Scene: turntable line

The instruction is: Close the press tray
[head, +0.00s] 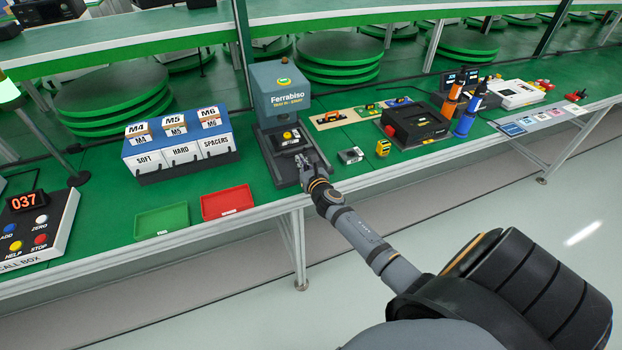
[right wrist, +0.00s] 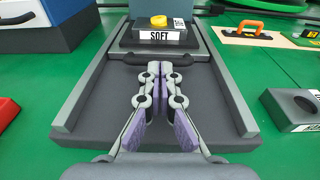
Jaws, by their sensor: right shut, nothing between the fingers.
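The press (head: 279,90), a grey-blue machine marked Ferrabiso, stands on the green bench in the head view. Its tray (right wrist: 205,50) lies between the side rails of a dark base (right wrist: 85,125). A black fixture labelled SOFT (right wrist: 152,36) with a yellow round part (right wrist: 158,20) sits on the tray. The tray's dark handle bar (right wrist: 186,56) crosses its front. My right gripper (head: 306,160) is shut and empty. In the right wrist view its fingertips (right wrist: 161,68) are at the handle's near side, over the bare base; contact is unclear. My left gripper is out of view.
A small grey block (head: 350,155) and a yellow item (head: 383,147) stand right of the press. Red (head: 228,202) and green (head: 161,221) trays and a labelled bin rack (head: 180,150) are to its left. A black box (head: 415,125) stands farther right.

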